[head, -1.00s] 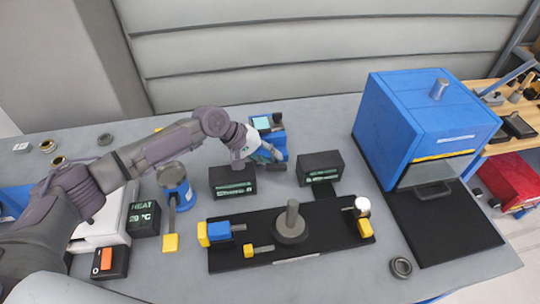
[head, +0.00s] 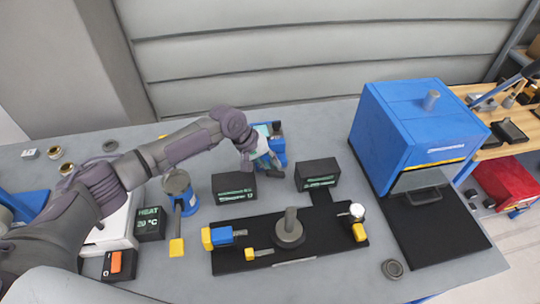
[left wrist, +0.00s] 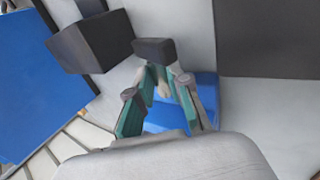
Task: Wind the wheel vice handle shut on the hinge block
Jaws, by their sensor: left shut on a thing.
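My left gripper (head: 268,168) is in front of a blue device (head: 277,150) at the back of the table. In the left wrist view its teal fingers (left wrist: 164,80) close toward a small dark block (left wrist: 155,50) at the tips. I cannot tell what this block is. A blue vice with a yellow end (head: 218,236) sits at the left end of a black board (head: 300,261), apart from the gripper. A smaller yellow-ended handle (head: 258,253) lies near it. A grey post on a round base (head: 290,230) stands mid-board. My right gripper is out of view.
Two dark readout boxes, left (head: 234,187) and right (head: 318,174), stand near the gripper. A blue cabinet (head: 405,130) is at the right, a blue cylinder with a yellow-ended lever (head: 177,190) at the left.

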